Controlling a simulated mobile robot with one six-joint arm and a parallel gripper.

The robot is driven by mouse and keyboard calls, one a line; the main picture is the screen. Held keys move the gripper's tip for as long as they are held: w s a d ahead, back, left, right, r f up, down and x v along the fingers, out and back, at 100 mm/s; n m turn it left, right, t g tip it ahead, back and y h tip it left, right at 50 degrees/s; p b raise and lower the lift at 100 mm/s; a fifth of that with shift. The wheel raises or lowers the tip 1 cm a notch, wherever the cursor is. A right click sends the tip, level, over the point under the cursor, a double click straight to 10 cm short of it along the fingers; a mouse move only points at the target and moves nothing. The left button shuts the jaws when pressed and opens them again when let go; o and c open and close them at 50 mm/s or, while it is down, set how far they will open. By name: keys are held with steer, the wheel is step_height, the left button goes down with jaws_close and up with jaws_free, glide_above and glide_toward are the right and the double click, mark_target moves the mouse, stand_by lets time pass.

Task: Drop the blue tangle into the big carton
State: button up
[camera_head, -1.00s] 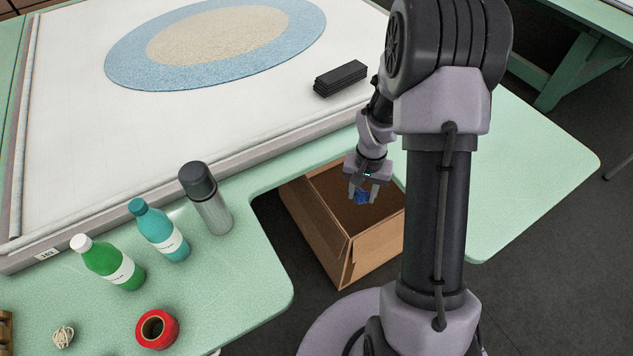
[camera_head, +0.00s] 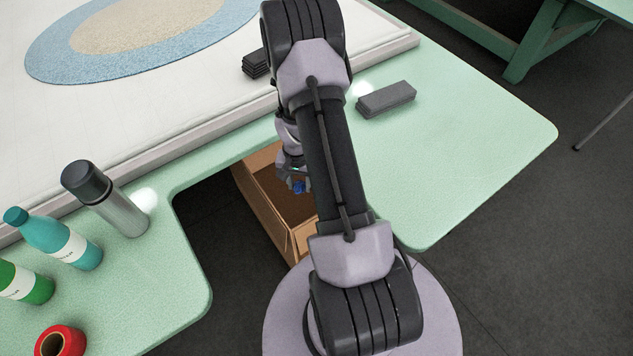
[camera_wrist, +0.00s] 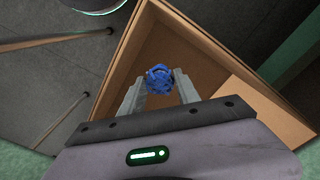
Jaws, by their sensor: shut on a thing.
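The blue tangle (camera_wrist: 160,78) is between the fingertips of my gripper (camera_wrist: 160,88) in the wrist view. It also shows as a small blue patch in the head view (camera_head: 299,187), partly covered by my arm. My gripper (camera_head: 296,184) is shut on it and points down. The big carton (camera_head: 262,206) is an open brown cardboard box on the floor beside the green table's cut-out. The tangle is over the carton's opening, and the carton's inner side (camera_wrist: 200,52) lies behind it in the wrist view. My arm hides the carton's right part in the head view.
The green table (camera_head: 470,150) surrounds the carton's far and right sides. A grey block (camera_head: 386,99) lies on it at right. A steel flask (camera_head: 122,213), a teal bottle (camera_head: 58,242), a green bottle (camera_head: 25,283) and red tape (camera_head: 60,343) stand at left.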

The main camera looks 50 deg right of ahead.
steer(key=shift+f, duration=0.2)
steer(key=o, duration=1.4)
step_height(320, 180, up, 17)
steer(key=p, duration=0.7)
steer(key=shift+r, duration=0.2)
